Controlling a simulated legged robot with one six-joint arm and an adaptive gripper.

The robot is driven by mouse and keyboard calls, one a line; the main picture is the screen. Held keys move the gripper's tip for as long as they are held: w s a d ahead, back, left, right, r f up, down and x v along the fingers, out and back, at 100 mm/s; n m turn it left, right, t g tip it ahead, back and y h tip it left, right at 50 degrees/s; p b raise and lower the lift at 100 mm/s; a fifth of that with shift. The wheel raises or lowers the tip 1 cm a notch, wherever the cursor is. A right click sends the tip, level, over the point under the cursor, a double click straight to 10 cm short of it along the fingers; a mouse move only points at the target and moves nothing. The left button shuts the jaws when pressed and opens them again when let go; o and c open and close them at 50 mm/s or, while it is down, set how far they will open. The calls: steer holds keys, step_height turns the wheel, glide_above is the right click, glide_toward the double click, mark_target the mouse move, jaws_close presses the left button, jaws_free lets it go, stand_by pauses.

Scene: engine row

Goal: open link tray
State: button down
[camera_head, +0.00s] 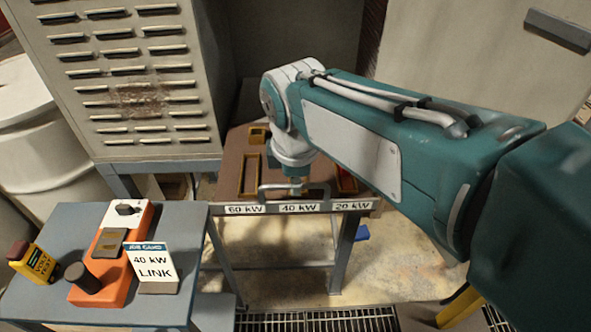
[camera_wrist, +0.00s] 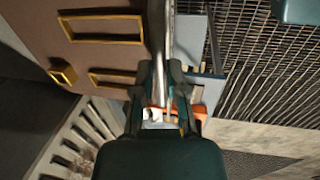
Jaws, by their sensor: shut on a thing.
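The link tray (camera_head: 231,160) is a brown board with yellow-framed slots on a grey stand. It carries 60 kW, 40 kW and 20 kW labels (camera_head: 299,208) along its front edge. A grey metal handle (camera_head: 265,192) stands at that edge, above the labels. My gripper (camera_head: 296,186) points down at the handle, mostly hidden by the arm. In the wrist view, my gripper (camera_wrist: 161,75) is shut on the handle bar (camera_wrist: 159,30), with the brown tray (camera_wrist: 95,50) at the left.
A grey side table (camera_head: 55,235) at the lower left holds an orange device (camera_head: 120,255), a 40 kW LINK job card (camera_head: 153,266) and a yellow volt tester (camera_head: 33,266). A louvred cabinet (camera_head: 120,85) stands behind it. Floor grating (camera_head: 315,321) lies in front of the stand.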

steer(key=c, duration=0.7)
jaws_free()
steer(key=shift+a+f, duration=0.1)
steer(key=shift+a, duration=0.1)
steer(key=r, duration=0.4)
steer(key=s+r, duration=0.1)
steer(key=r, duration=0.2)
steer(key=s+r, duration=0.1)
steer(key=r, duration=0.3)
steer(key=shift+s+a+r, duration=0.1)
steer(key=shift+s+r, duration=0.05)
steer(key=shift+r, duration=0.2)
